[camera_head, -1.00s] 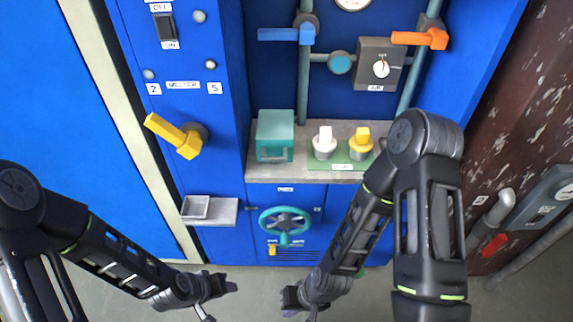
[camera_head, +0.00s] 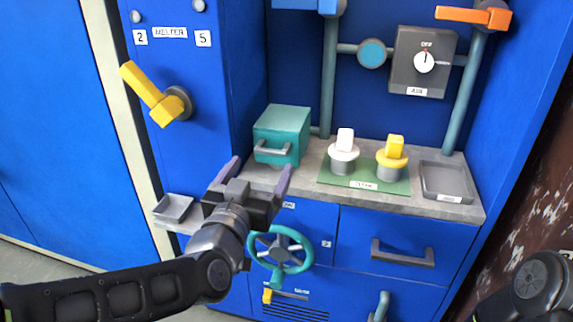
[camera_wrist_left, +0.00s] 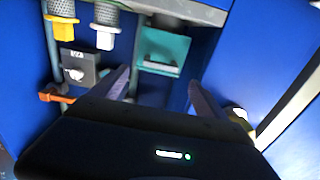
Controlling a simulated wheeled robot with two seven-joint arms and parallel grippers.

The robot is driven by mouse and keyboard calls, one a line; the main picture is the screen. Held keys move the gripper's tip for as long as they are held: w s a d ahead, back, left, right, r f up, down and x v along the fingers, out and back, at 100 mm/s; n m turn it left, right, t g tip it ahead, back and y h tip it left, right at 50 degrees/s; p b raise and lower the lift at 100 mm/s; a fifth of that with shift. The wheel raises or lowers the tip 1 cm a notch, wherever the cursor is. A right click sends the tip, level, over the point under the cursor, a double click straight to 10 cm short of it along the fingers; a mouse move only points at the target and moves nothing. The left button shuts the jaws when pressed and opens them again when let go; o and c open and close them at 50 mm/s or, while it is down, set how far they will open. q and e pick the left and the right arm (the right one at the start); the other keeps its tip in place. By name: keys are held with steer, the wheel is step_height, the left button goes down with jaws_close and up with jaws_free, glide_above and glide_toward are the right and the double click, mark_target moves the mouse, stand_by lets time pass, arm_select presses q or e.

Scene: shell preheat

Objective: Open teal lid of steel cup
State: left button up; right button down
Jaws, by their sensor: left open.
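A teal box-shaped cover (camera_head: 286,122) with a grey bar handle (camera_head: 273,153) stands on the left part of the grey counter. It also shows in the left wrist view (camera_wrist_left: 165,47), seen upside down between my fingers. I cannot make out a steel cup under it. My left gripper (camera_head: 261,166) is open and empty, its fingers pointing up toward the cover's front, below the handle in the picture. In the left wrist view its fingers (camera_wrist_left: 158,78) are spread, apart from the cover. My right gripper is out of view.
A white-topped cup (camera_head: 343,158) and a yellow-topped cup (camera_head: 391,160) stand on a green mat right of the cover. A grey tray (camera_head: 447,182) is at the counter's right. A teal handwheel (camera_head: 281,249) sits below; a yellow lever (camera_head: 150,97) is at left.

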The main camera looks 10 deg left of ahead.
mark_target(269, 152)
arm_select(q)
steer(key=w, duration=0.3)
steer(key=w+p, duration=0.1)
steer(key=w, duration=0.2)
steer(key=shift+w+d, duration=0.2)
steer(key=shift+w, duration=0.7)
steer(key=shift+c, duration=0.5)
jaws_close()
